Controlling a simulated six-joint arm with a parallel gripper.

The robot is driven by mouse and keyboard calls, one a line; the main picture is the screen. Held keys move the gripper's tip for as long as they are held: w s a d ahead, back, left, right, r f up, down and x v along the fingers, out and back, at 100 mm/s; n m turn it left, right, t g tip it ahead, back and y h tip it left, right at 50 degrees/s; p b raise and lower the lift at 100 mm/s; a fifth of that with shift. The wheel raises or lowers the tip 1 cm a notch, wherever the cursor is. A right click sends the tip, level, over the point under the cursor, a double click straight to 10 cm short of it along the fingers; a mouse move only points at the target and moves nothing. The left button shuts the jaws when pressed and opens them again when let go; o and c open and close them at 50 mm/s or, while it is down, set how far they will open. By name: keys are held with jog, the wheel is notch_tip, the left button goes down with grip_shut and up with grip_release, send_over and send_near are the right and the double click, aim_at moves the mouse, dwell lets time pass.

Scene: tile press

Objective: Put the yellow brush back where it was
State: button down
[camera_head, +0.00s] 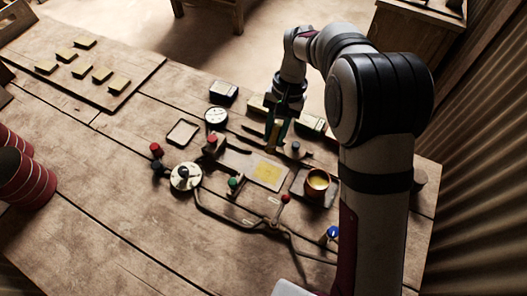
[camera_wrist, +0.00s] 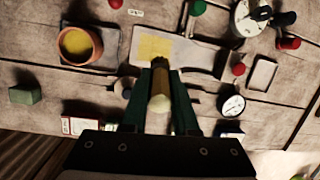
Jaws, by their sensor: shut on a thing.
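My gripper (camera_head: 275,135) points down above the far side of the press area. In the wrist view my gripper (camera_wrist: 160,78) has its green fingers shut on the brush (camera_wrist: 159,102). Its rounded pale end faces the camera and its yellow-brown body runs away between the fingertips. The brush's far end is hard to make out. A pot of yellow (camera_head: 318,181) stands to the right on a dark square base; it also shows in the wrist view (camera_wrist: 78,43). A pale plate with a yellow square (camera_head: 267,173) lies nearer than the gripper; it also shows in the wrist view (camera_wrist: 154,47).
Around it are a white dial (camera_head: 185,177), a gauge (camera_head: 216,116), an empty small tray (camera_head: 183,132), and several coloured knobs. A board with several tiles (camera_head: 102,75) lies at far left. Red containers (camera_head: 27,180) stand at the left edge.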

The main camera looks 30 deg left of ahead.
jog(key=w+d+r+m+t, duration=0.1)
jog(key=w+d+r+t, duration=0.15)
jog(key=w, duration=0.65)
jog(key=shift+h, duration=0.4)
jog(key=shift+s+a+f, duration=0.2)
jog(key=shift+a+f, duration=1.55)
jog(key=shift+a, duration=0.15)
jog(key=shift+s+a+f, duration=0.25)
jog(key=shift+a+f, duration=1.45)
jog(key=shift+a, duration=0.25)
jog(key=shift+s+a+f, duration=0.2)
jog(key=shift+a+f, duration=1.55)
jog(key=shift+a, duration=0.15)
jog(key=shift+f, duration=0.1)
jog(key=c, duration=0.7)
grip_release()
